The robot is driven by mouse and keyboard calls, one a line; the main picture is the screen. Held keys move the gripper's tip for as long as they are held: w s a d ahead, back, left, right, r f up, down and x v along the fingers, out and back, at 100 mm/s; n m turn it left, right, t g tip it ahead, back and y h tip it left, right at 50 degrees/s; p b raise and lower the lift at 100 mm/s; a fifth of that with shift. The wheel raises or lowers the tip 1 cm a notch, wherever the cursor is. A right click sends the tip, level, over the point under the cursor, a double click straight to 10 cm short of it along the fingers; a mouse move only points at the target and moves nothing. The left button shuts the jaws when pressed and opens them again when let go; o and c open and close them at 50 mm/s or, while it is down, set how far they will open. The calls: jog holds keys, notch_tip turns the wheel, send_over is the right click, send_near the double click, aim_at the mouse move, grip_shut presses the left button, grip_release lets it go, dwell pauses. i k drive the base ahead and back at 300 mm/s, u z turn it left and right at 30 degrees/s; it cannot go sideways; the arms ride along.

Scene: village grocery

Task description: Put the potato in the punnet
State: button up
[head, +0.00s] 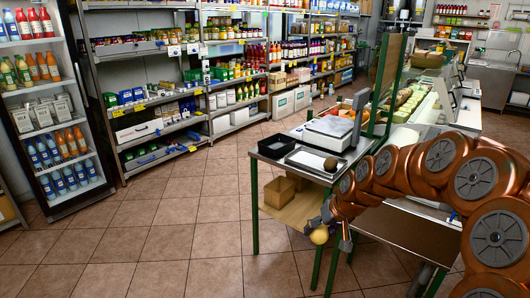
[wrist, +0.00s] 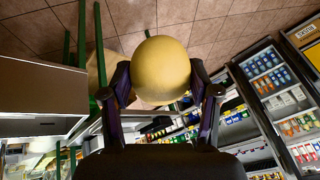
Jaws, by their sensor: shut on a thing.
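My gripper (head: 325,228) is shut on a smooth, pale yellow, rounded thing that I take for the potato (head: 319,236). In the wrist view the potato (wrist: 160,68) sits between the two fingertips. In the head view it hangs in front of the metal table, below the height of its top and apart from it. A black open box, which looks to be the punnet (head: 272,152), stands on the table's left end. I cannot make out anything inside it.
A shallow tray (head: 303,158) with a dark brown round thing (head: 330,164) lies right of the punnet. A weighing scale (head: 330,128) stands behind. Cardboard boxes (head: 279,192) sit on the table's lower shelf. The tiled floor (head: 190,225) to the left is clear.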

aim_at(277, 145)
jog(key=u, duration=0.75)
jog(key=i, duration=7.45)
jog(key=z, duration=3.05)
